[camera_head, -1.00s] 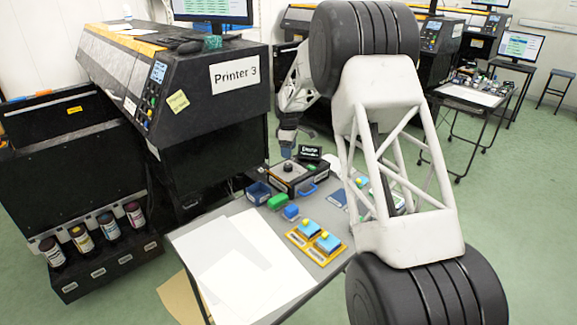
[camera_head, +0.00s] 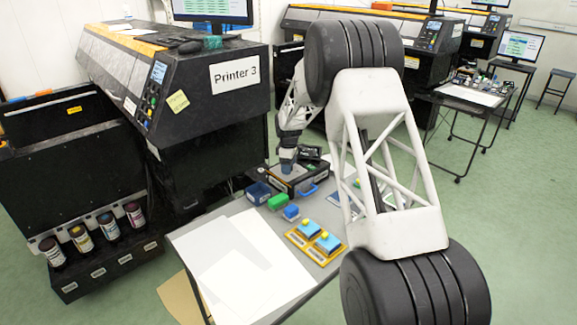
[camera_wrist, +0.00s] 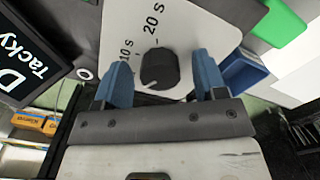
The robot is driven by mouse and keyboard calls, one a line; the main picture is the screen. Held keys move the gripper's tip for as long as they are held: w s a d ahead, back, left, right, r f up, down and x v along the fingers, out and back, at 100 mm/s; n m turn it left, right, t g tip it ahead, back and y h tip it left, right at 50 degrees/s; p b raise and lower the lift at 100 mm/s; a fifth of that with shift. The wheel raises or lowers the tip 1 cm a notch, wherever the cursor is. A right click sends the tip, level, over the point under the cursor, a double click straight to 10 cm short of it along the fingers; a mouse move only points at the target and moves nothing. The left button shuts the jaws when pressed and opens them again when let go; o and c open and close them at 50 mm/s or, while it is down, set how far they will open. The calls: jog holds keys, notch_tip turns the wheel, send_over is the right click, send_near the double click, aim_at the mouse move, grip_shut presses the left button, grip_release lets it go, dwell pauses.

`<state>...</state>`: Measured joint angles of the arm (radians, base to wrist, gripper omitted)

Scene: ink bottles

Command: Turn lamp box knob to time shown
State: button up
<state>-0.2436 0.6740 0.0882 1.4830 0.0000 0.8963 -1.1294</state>
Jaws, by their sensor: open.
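The lamp box (camera_head: 296,189) is a dark box with a light top on the table in the head view. Its top plate (camera_wrist: 195,28) fills the middle of the wrist view, with "10 s" and "20 s" printed on it. The round black knob (camera_wrist: 159,68) has a small pale mark near its lower edge. My gripper (camera_wrist: 162,66) is open, with one blue finger on each side of the knob; I cannot tell whether they touch it. In the head view my gripper (camera_head: 288,166) is over the box and hides the knob. A black sign (camera_wrist: 32,62) shows "D" and "Tacky", partly cut off.
A yellow tray (camera_head: 302,243) holds blue pieces. White sheets (camera_head: 240,260) cover the table's front left. The printer (camera_head: 190,95) stands behind.

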jog(key=c, duration=0.9)
